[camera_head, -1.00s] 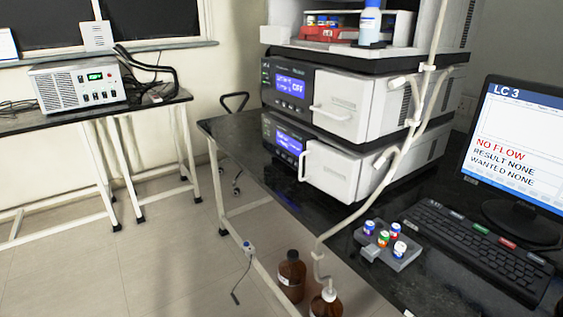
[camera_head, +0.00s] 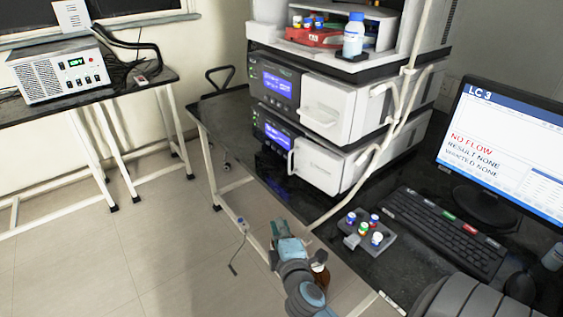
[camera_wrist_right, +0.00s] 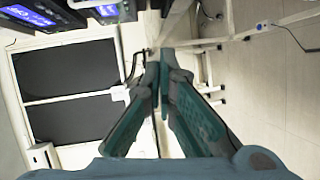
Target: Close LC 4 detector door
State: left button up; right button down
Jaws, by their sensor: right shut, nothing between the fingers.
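A stack of instruments stands on the black bench. The upper module has a white front door (camera_head: 342,101) with a handle. The lower module has a white front door (camera_head: 322,166) with a handle (camera_head: 291,161) at its left edge. I see no LC 4 label, and I cannot tell which door is the LC 4 detector's or how far either stands open. My right gripper (camera_head: 279,226) is shut and empty, below and in front of the stack near the bench's front edge. Its closed fingers also show in the right wrist view (camera_wrist_right: 160,65). My left gripper is not in view.
A small vial rack (camera_head: 366,238), a keyboard (camera_head: 440,228) and a monitor (camera_head: 505,140) reading LC 3 stand on the bench at right. A pale tube (camera_head: 385,140) hangs beside the stack. A brown bottle (camera_head: 321,275) is partly hidden by my arm. Open floor lies at left.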

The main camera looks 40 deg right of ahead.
aim_at(312, 169)
notch_tip(312, 169, up, 8)
jog(key=t+h, duration=0.1)
pick_arm(q)
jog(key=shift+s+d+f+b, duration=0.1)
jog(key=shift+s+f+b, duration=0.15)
jog(key=shift+b, duration=0.45)
pick_arm(e)
jog(key=w+d, duration=0.9)
jog(key=shift+w+f, duration=0.35)
jog(key=shift+w, duration=0.05)
pick_arm(q)
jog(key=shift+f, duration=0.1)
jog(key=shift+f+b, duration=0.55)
jog(key=shift+b, duration=0.05)
pick_arm(e)
jog(key=w+d+m+g+h, duration=0.1)
jog(key=d+h, duration=0.1)
jog(key=shift+w+h, duration=0.15)
jog(key=shift+h, duration=0.15)
jog(key=shift+a, duration=0.1)
